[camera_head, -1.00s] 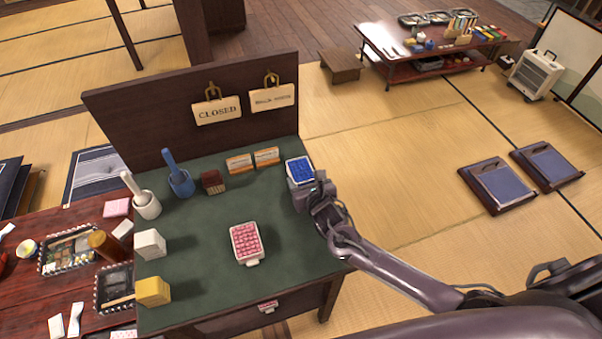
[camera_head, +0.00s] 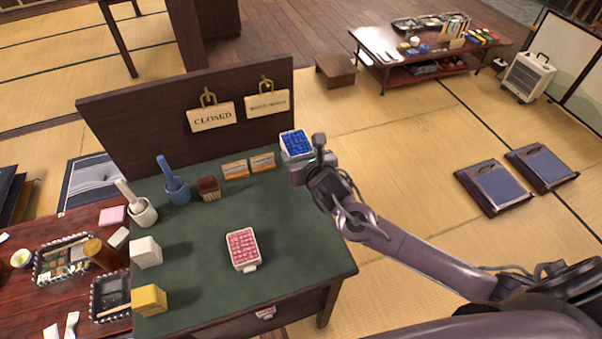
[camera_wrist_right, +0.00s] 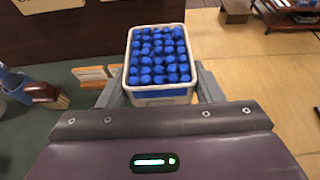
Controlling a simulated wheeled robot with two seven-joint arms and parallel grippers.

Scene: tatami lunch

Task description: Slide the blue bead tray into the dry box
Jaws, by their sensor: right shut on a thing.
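The blue bead tray (camera_head: 297,145) is a small white tray full of round blue beads. My right gripper (camera_head: 306,164) is shut on it and holds it near the green table's far right corner, seemingly above the surface. In the right wrist view the blue bead tray (camera_wrist_right: 160,95) sits upright between the two fingers, one on each side. A similar white tray with pink beads (camera_head: 242,248) lies on the green table top. I cannot tell which thing is the dry box. My left gripper is not in view.
The green table (camera_head: 200,280) has a dark upright back board (camera_head: 150,120) with hanging signs. Blue (camera_head: 176,188) and white (camera_head: 142,210) mortars, a brush (camera_head: 208,188) and blocks stand on its left and back. Its right half is mostly clear. A low table (camera_head: 430,45) stands far off.

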